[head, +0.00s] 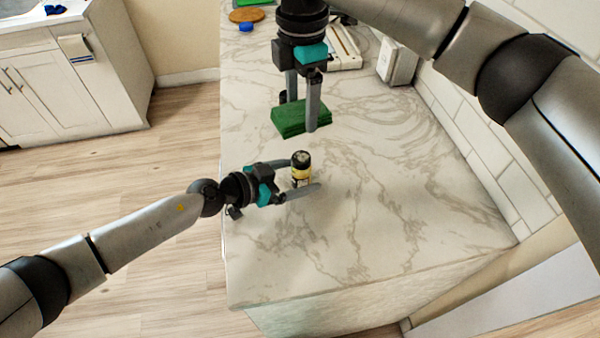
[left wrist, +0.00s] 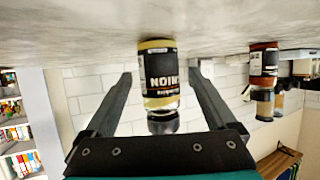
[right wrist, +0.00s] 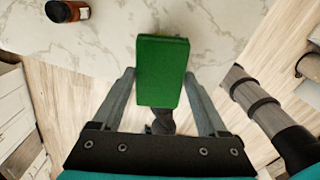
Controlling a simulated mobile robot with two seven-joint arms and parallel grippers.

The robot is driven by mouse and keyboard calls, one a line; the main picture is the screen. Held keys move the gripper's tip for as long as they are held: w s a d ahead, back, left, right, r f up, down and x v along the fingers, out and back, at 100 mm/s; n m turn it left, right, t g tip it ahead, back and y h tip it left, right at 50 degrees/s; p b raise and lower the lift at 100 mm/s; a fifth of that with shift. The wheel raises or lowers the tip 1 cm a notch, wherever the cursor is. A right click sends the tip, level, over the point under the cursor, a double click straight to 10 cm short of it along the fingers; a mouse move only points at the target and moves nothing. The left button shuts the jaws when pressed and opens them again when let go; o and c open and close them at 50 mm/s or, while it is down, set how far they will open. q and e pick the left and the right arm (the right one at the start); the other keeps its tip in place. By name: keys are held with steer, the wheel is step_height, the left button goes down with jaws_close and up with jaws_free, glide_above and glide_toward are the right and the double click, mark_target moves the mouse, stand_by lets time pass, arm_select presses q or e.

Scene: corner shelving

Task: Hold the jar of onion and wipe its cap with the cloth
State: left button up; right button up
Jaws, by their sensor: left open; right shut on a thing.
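The jar of onion (head: 301,168), with a black cap and yellow-edged label, stands upright on the marble counter. My left gripper (head: 302,176) is open, with its fingers on either side of it. The left wrist view shows the jar (left wrist: 160,75) upside down between the fingers, with a gap on both sides. The green cloth (head: 292,118), a folded block, is gripped between the fingers of my right gripper (head: 301,112), farther back than the jar. It fills the middle of the right wrist view (right wrist: 162,70).
A second jar with reddish-brown contents (left wrist: 263,65) stands farther off and also shows in the right wrist view (right wrist: 68,11). A white appliance (head: 397,63) and a white rack (head: 345,50) are at the back. The counter's front and right are clear.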

arm_select(q)
steer(key=shift+w+d+f, duration=0.1)
steer(key=shift+w+d, duration=0.05)
steer(key=shift+d, duration=0.05)
steer(key=shift+c, duration=0.2)
jaws_close()
stand_by(0.6)
steer(key=shift+c, duration=0.7)
jaws_free()
steer(key=shift+c, duration=0.2)
jaws_close()
stand_by(0.8)
